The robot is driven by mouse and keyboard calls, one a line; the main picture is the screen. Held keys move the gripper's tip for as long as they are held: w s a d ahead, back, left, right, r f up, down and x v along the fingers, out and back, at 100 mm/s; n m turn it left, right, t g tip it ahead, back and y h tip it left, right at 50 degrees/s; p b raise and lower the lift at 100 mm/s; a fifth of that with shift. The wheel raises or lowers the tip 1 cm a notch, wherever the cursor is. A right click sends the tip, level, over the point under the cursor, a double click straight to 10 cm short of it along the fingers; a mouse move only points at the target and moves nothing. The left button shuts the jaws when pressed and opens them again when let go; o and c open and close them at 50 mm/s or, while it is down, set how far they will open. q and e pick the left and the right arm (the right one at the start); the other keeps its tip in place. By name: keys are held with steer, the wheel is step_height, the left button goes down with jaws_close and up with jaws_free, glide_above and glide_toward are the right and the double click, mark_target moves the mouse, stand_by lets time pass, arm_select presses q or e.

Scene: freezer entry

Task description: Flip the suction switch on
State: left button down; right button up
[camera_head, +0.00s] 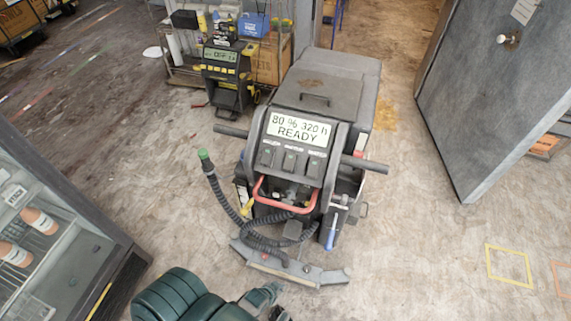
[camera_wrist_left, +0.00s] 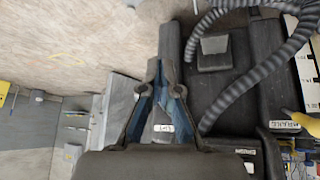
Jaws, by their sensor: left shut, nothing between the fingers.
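A grey floor-cleaning machine (camera_head: 315,95) stands in the middle of the head view. Below the display is a row of three dark switches: left (camera_head: 265,156), middle (camera_head: 289,161) and right (camera_head: 314,167). Their small labels are too blurred to read, so I cannot tell which is suction. My left gripper (camera_head: 268,295) is low at the bottom of the head view, in front of the machine's base and well below the switches. In the left wrist view the gripper (camera_wrist_left: 157,68) is shut and empty. My right gripper is not in view.
A ribbed black hose (camera_head: 222,193) with a green end loops beside the machine. A red bar (camera_head: 290,208) lies below the switches, and handles stick out both sides. A glass-fronted cabinet (camera_head: 50,240) is at left, a grey door (camera_head: 500,100) at right. Floor at lower right is clear.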

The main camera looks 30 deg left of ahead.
mark_target(284, 174)
arm_select(q)
steer(key=w+r+t+p, duration=0.2)
steer(key=w+r+t, duration=0.15)
steer(key=r, duration=0.45)
steer(key=w+r+t+p, duration=0.1)
steer(key=w+r+t, duration=0.1)
steer(key=w+r, duration=0.35)
steer(key=a+r+n+t+y+p, duration=0.1)
steer(key=a+r+t+y, duration=0.1)
steer(key=r, duration=0.8)
steer(key=a+r+n+t+y+p, duration=0.2)
steer(key=a+r+t, duration=0.1)
steer(key=r, duration=0.8)
steer(key=a+r+n+t+y+p, duration=0.1)
steer(key=a+r+t+y+p, duration=0.1)
steer(key=r, duration=0.8)
steer(key=shift+w+a+r+n+t+y, duration=0.15)
steer(key=shift+a+r+n+t+y, duration=0.2)
steer(key=shift+a+t, duration=0.55)
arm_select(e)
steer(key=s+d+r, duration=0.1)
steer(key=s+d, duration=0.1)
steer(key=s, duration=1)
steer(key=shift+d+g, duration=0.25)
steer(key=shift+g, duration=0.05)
arm_select(q)
steer(key=shift+d, duration=0.2)
